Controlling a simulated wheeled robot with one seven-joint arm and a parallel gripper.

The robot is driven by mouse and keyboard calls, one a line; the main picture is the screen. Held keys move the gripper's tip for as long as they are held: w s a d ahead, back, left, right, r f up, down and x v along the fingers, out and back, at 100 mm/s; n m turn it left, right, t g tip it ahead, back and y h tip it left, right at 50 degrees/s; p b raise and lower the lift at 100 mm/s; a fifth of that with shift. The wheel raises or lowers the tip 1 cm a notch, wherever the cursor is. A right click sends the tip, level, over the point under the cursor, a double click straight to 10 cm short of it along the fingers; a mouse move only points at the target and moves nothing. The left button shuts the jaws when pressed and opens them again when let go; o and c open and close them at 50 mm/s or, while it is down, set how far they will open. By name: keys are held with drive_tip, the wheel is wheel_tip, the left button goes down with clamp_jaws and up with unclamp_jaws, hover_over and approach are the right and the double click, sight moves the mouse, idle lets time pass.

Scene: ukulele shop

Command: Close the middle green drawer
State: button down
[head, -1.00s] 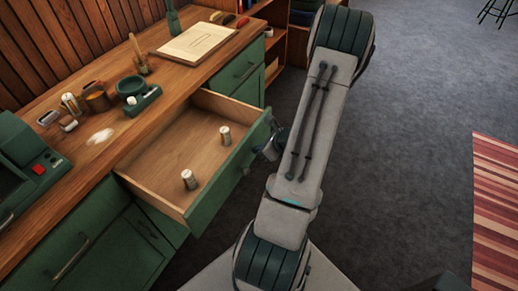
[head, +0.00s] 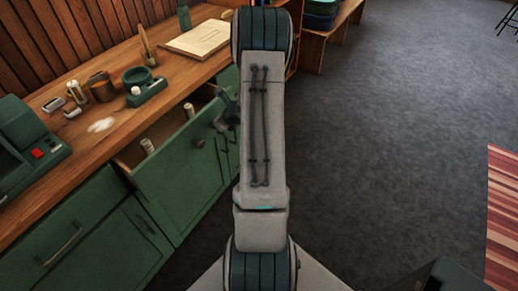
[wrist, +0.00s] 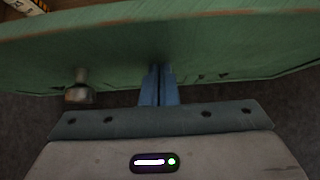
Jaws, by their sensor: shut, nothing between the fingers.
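The middle green drawer (head: 180,165) is partly open, its front standing out from the wooden-topped counter. Two small pale cylinders (head: 147,145) (head: 189,110) show inside it. Its front also fills the top of the wrist view (wrist: 230,45), with a round metal knob (wrist: 80,90) to the left of my fingers. My gripper (wrist: 160,72) has its blue fingers together and empty, their tips at the drawer front; whether they press on it is hard to tell. In the head view my arm hides the fingertips and part of the drawer's right side.
The counter (head: 75,155) carries a dark green machine (head: 30,145), cups, a brush and a board (head: 200,38). Closed green drawers and doors (head: 65,240) lie to the left. Grey carpet (head: 400,130) is open to the right, with a striped rug (head: 503,215).

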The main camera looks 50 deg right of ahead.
sight(210, 115)
drive_tip(key=w, duration=0.3)
drive_tip(key=w+a, duration=0.1)
drive_tip(key=w, duration=0.2)
drive_tip(key=w+a, duration=0.1)
drive_tip(key=w, duration=0.2)
drive_tip(key=shift+w, duration=0.15)
drive_tip(key=shift+w+r, duration=0.1)
drive_tip(key=shift+r, duration=0.05)
drive_tip(key=shift+w+r, duration=0.1)
drive_tip(key=shift+s+f, duration=0.2)
drive_tip(key=shift+s+f+b, duration=0.2)
drive_tip(key=shift+s+b, duration=0.5)
drive_tip(key=shift+s, duration=0.55)
drive_tip(key=s+r, duration=0.1)
drive_tip(key=s+d, duration=0.1)
drive_tip(key=s+d+r, duration=0.1)
drive_tip(key=s, duration=0.1)
drive_tip(key=shift+r, duration=0.35)
drive_tip(key=v, duration=0.5)
drive_tip(key=shift+a+r, duration=0.15)
drive_tip(key=shift+a, duration=0.25)
drive_tip(key=shift+s+d+r, duration=0.15)
drive_tip(key=shift+s+r, duration=0.25)
drive_tip(key=shift+s, duration=0.15)
